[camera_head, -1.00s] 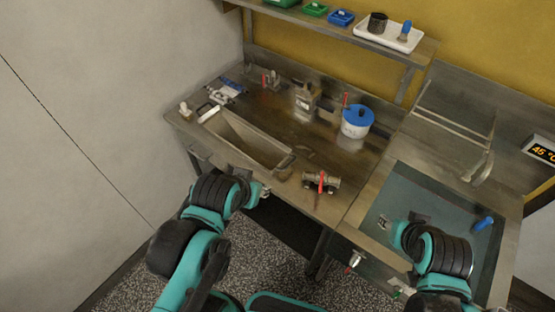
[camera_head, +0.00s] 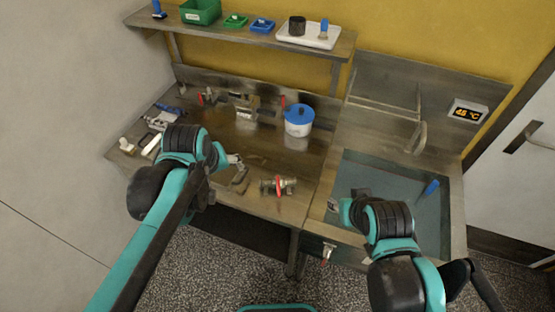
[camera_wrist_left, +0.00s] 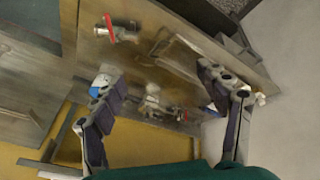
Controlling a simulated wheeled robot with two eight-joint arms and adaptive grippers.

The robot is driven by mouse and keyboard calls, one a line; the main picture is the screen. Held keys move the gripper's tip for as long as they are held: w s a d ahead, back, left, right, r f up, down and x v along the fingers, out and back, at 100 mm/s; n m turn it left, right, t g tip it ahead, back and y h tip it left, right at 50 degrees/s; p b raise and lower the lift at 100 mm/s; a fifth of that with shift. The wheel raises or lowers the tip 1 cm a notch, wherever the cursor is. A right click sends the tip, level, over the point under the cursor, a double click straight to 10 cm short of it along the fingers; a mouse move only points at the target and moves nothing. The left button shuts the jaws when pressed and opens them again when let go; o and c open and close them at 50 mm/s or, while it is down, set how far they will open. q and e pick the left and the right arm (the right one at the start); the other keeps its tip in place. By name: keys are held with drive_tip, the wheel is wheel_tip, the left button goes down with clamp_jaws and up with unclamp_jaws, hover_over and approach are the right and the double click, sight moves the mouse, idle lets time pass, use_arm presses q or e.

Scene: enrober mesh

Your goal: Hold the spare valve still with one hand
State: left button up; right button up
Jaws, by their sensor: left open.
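A metal valve with a red handle (camera_head: 279,187) lies on the bench near its front edge, right of the middle. It also shows at the top left of the left wrist view (camera_wrist_left: 124,33). My left gripper (camera_head: 236,160) is above the bench, left of this valve and apart from it. In the left wrist view its two fingers (camera_wrist_left: 160,75) are spread with nothing gripped between them. My right arm reaches over the sink at the right; its fingers are too small and hidden to read.
A white pot with a blue lid (camera_head: 299,122) stands behind the valve. The sink (camera_head: 394,170) holds a blue-handled item (camera_head: 431,188). A shelf (camera_head: 250,39) runs above. The bench around the valve is mostly clear.

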use_arm(q)
drive_tip(key=w+d+f+n+g, duration=0.3)
drive_tip(key=w+d+f+n, duration=0.15)
drive_tip(key=w+d, duration=0.4)
drive_tip(key=n+g, duration=0.2)
drive_tip(key=n, duration=0.2)
hover_over(277, 176)
wheel_tip(277, 176, down, 10)
drive_tip(key=r, duration=0.1)
drive_tip(key=shift+d+f+y, duration=0.1)
drive_tip(key=shift+f+y, duration=0.2)
drive_tip(key=shift+f, duration=0.55)
wheel_tip(277, 176, down, 11)
drive_tip(key=shift+f, duration=0.2)
clamp_jaws()
